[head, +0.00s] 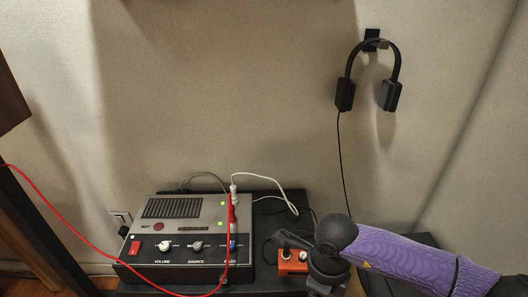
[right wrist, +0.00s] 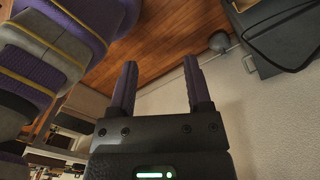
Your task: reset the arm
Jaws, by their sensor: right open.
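My right arm (head: 415,257), in a purple sleeve, comes in from the lower right of the head view. Its dark wrist is beside the small orange box, and its fingers are hard to make out there. In the right wrist view my right gripper (right wrist: 160,88) is open, with its two fingers apart and nothing between them. Wooden floor and pale wall show beyond the fingertips. My left gripper is not in view.
A grey control box (head: 178,226) with knobs and plugged cables sits at lower centre-left. A red cable (head: 85,247) loops across the left. An orange box (head: 291,263) is beside my wrist. Headphones (head: 345,93) hang on the wall. The wall's middle is clear.

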